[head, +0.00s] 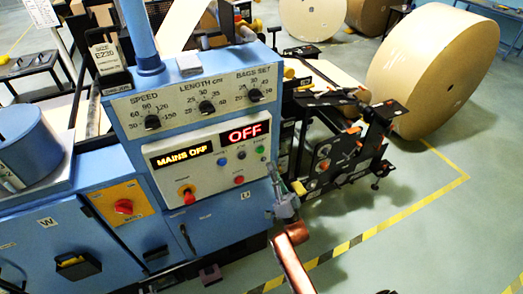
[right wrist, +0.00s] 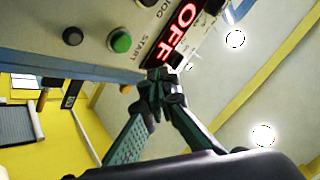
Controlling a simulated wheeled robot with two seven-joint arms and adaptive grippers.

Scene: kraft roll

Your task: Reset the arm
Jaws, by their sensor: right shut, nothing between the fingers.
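My right gripper (head: 277,178) stands at the right edge of the blue machine's control panel (head: 228,141), with its copper-coloured arm link coming up from the bottom. In the right wrist view its two fingers meet at the tips (right wrist: 163,78), shut and empty, below the panel's OFF display. From these views I cannot tell whether the tips touch the panel. The green button (right wrist: 121,42) marked START shows to the left of the fingertips. My left gripper is not in view.
The panel shows MAINS OFF (head: 182,154) and OFF (head: 245,132). Black machine parts (head: 335,155) stand right of the gripper. A large kraft roll (head: 432,72) is behind. Open floor (head: 430,235) lies right, with a striped line (head: 345,247).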

